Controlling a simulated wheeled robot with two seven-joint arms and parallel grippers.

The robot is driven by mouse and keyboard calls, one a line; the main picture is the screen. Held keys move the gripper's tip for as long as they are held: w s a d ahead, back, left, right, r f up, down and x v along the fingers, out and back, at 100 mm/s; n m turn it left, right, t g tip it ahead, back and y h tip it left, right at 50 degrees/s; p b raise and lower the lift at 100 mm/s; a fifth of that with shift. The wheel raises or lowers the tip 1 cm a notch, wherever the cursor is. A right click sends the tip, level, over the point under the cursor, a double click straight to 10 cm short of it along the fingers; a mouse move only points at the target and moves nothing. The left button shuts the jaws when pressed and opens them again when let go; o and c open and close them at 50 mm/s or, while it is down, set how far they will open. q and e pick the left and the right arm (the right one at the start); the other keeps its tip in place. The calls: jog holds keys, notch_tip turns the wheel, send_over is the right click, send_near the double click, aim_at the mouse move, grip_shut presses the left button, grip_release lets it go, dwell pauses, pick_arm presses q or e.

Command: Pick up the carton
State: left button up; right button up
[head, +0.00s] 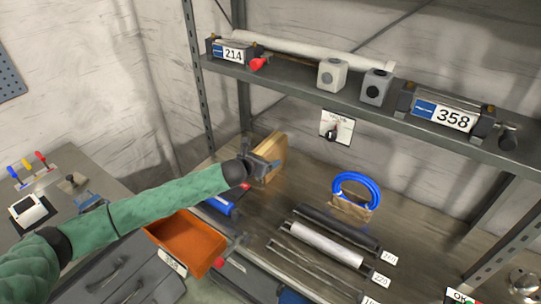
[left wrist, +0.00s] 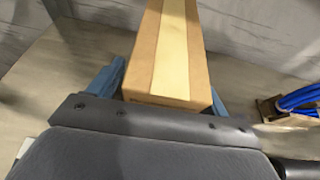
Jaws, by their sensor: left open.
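The carton (head: 271,151) is a brown cardboard box with a pale tape strip, standing on the lower shelf near the wall in the head view. In the left wrist view the carton (left wrist: 172,52) fills the upper middle, straight ahead of the gripper. My left gripper (head: 268,168) is at the near side of the carton. In the left wrist view its blue fingers (left wrist: 165,88) are open, one on each side of the carton's near end. Whether they touch it cannot be told. My right gripper is not in view.
A blue coil (head: 356,186) on a cardboard holder stands right of the carton. Dark and white rods (head: 327,243) lie on the shelf in front. An orange bin (head: 187,241) is below my left forearm. The upper shelf (head: 300,90) overhangs the back.

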pick_arm(q)
jog(key=shift+w+f, duration=0.1)
jog(key=shift+w, duration=0.05)
jog(key=shift+c, duration=0.5)
jog(key=c, duration=1.1)
jog(key=shift+c, duration=0.5)
jog(key=shift+d, duration=0.1)
